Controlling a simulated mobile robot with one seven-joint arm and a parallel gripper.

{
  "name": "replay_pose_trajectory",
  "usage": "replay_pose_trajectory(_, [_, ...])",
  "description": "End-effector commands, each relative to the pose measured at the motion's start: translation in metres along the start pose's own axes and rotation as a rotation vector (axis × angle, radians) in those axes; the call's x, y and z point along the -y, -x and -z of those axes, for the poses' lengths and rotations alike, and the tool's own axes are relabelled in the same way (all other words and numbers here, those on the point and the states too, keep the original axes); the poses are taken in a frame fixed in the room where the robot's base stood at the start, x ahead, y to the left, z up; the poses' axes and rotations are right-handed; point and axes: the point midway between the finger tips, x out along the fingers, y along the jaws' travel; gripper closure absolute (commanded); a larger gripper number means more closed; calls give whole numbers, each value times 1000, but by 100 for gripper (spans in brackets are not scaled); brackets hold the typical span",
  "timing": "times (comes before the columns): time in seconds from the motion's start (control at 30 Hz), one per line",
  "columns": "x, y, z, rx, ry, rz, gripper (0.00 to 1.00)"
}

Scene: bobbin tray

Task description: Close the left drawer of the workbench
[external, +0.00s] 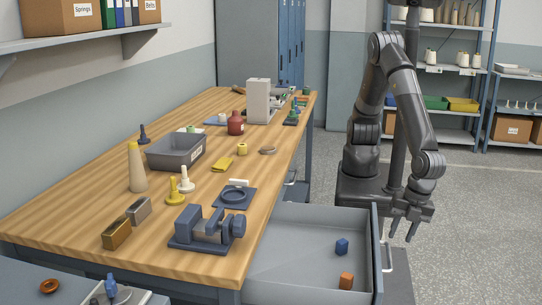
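The workbench (95,215) has a wooden top and runs from the near left to the back. Its near-end drawer (295,225), which I take as the left one, is pulled far out into the aisle.
A side table (30,285) stands at the near left. Shelves (450,112) stand at the back right. The floor right of the drawer is clear.

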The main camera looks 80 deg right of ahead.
Motion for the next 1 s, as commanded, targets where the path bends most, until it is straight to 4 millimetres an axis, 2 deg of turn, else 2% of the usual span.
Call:
replay_pose_trajectory(0.03, [0, -12, -1, 6, 0, -2, 65])
replay_pose_trajectory(0.2, [0, -44, -1, 4, 1, -2, 65])
replay_pose_trajectory(0.4, [0, -70, -1, 3, 1, -1, 65])
replay_pose_trajectory(0.57, [-1, -78, 0, 1, 0, 0, 65])
replay_pose_trajectory(0.8, [-1, -78, 0, 1, -1, 0, 65])
replay_pose_trajectory(1.0, [-1, -78, 0, 1, -1, 0, 81])
